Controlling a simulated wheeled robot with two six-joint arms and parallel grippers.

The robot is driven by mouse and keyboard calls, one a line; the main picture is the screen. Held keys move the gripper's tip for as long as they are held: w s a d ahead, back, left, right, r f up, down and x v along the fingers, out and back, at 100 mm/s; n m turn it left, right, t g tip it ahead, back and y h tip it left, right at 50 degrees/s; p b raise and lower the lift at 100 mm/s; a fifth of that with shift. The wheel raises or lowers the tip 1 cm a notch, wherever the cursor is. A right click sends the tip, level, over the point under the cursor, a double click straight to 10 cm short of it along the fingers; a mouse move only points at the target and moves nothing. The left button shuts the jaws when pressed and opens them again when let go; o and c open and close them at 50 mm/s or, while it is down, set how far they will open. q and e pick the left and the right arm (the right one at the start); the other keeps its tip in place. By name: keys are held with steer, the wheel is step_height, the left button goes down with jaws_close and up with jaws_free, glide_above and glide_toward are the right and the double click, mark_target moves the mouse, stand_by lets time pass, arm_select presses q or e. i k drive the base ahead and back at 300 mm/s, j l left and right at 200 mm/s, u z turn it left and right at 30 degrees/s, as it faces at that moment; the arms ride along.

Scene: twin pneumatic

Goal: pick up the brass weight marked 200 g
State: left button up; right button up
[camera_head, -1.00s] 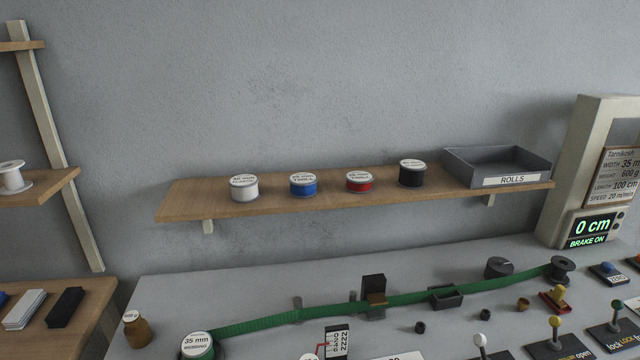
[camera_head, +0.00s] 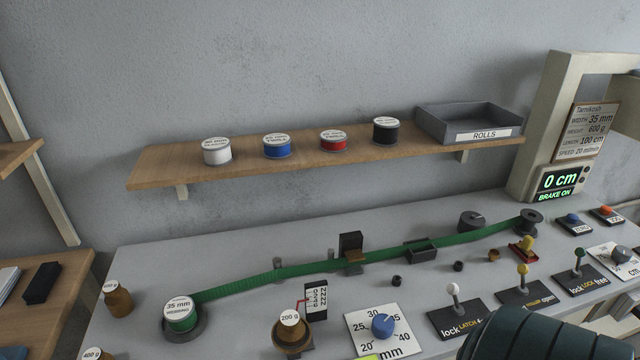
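The brass weight marked 200 g (camera_head: 291,328) stands upright near the front of the grey bench, left of the middle. Its white round label faces up. It appears to sit on or in a brown piece just beside a small upright scale card; the exact seating is unclear. Another brass weight (camera_head: 118,299) stands farther left, its label hard to read. A label reading 400 g (camera_head: 92,354) shows at the bottom edge, mostly cut off. Neither gripper is in view; a dark ribbed part at the bottom right looks like my own arm.
A green webbing strip runs from a 35 mm roll (camera_head: 180,312) across the bench to a dark spool (camera_head: 530,221). A dial plate (camera_head: 361,331) stands right of the 200 g weight. Levers fill the bench's right. A wooden shelf (camera_head: 160,172) holds several rolls and a grey tray (camera_head: 430,127).

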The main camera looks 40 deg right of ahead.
mark_target(291, 329)
steer(key=l+z, duration=0.2)
steer(key=z, duration=0.8)
steer(key=l, duration=0.45)
steer(key=k+u, duration=0.05)
